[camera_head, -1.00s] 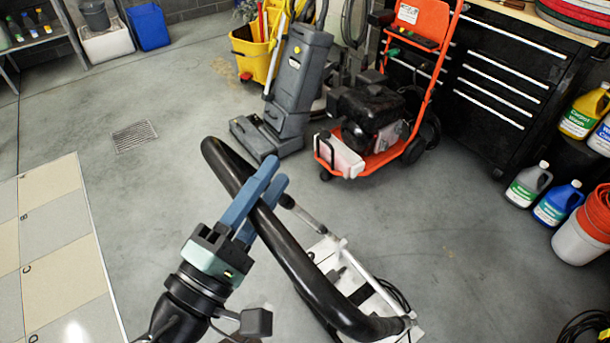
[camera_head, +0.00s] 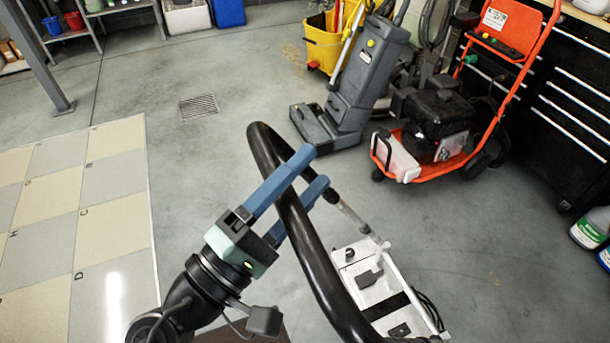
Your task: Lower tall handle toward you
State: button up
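The tall handle (camera_head: 310,248) is a thick black curved tube that rises from a low white wheeled machine (camera_head: 382,297) at lower centre and loops over at its top left. It stands tilted, and its lower end runs off the bottom edge. My gripper (camera_head: 293,192) has two blue fingers that cross the tube below its upper bend. One finger passes in front of the tube and the other partly behind it, so the tube lies between them. The fingers look closed on it, though their contact faces are hidden.
A grey floor machine (camera_head: 365,85), an orange-framed engine unit (camera_head: 440,120) and a black drawer cabinet (camera_head: 565,110) stand behind. Checkered panels (camera_head: 60,205) lie at left. Open concrete floor lies between, with a drain grate (camera_head: 198,107).

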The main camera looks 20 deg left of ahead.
jog(key=b+v, duration=0.1)
jog(key=v, duration=1.2)
jog(key=shift+b, duration=0.35)
